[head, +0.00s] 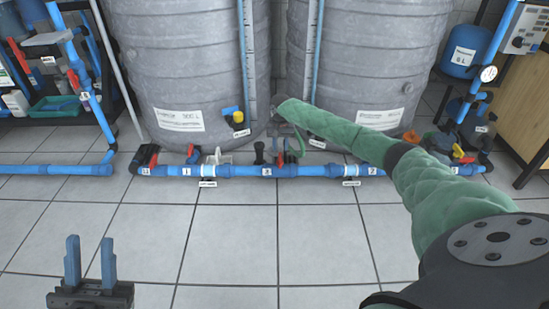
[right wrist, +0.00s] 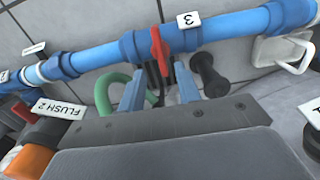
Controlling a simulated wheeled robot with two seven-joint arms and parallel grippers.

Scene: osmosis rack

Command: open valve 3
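Valve 3 shows in the right wrist view as a red handle (right wrist: 160,48) on the blue pipe, beside a white label "3" (right wrist: 188,20). In the head view the label "3" (head: 266,171) sits on the floor-level pipe, centre. My right gripper (right wrist: 160,88) is open, its two blue fingers apart and pointing at the pipe. The red handle lies in line with the gap between them, and I cannot tell if they touch it. In the head view my right arm largely hides this gripper. My left gripper (head: 90,262) is open and empty above the floor at lower left.
Two large grey tanks (head: 190,65) (head: 365,60) stand behind the blue pipe (head: 325,171). A green hose (right wrist: 104,90) and a black knob (right wrist: 208,75) flank the right fingers. A "FLUSH 2" label (right wrist: 57,106) is near. The tiled floor (head: 230,240) in front is clear.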

